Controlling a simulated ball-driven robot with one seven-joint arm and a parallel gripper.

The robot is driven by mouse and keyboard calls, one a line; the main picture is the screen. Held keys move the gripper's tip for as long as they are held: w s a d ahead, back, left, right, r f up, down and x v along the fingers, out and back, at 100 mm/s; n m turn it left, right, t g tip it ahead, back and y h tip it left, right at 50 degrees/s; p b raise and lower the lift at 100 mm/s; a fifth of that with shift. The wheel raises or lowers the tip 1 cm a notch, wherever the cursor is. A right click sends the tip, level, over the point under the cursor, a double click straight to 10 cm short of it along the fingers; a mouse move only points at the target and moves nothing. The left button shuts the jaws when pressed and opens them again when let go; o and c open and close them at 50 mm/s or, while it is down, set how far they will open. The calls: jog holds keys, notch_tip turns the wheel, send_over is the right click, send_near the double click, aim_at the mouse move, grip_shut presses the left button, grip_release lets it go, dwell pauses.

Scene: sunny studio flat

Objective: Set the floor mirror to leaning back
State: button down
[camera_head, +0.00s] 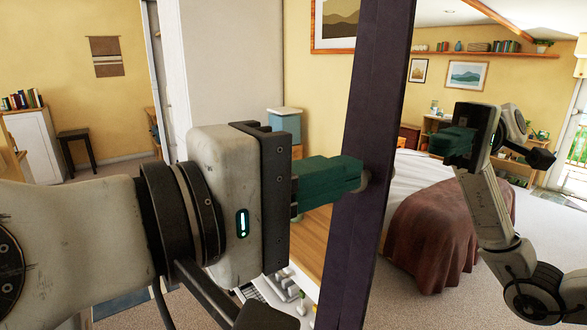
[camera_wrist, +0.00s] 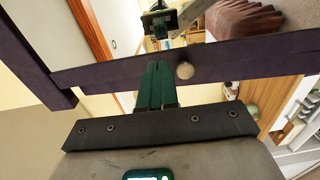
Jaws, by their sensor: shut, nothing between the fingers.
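The floor mirror has a dark purple frame (camera_head: 372,110). Its upright crosses the head view at a slant, and its glass (camera_head: 440,190) to the right reflects a bed and my own arm. The frame also runs across the wrist view (camera_wrist: 240,65). A pale round knob (camera_wrist: 184,70) sits on the frame; in the head view it is partly hidden behind my fingertips. My gripper (camera_head: 352,172) has its green fingers shut and empty, with the tips at the frame beside the knob. In the wrist view, the fingers (camera_wrist: 157,68) overlap the frame just left of the knob. I cannot tell whether they touch.
A white cabinet (camera_head: 38,140) with books and a dark stool (camera_head: 76,140) stand against the far left wall. A small blue-topped cabinet (camera_head: 284,118) is behind my gripper. A framed picture (camera_head: 335,20) hangs above. Carpet (camera_head: 120,175) is open at left.

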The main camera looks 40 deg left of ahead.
aim_at(401, 156)
jog(key=p+x, duration=0.1)
jog(key=x, duration=0.6)
jog(key=shift+p, duration=0.35)
jog(key=shift+w, duration=0.1)
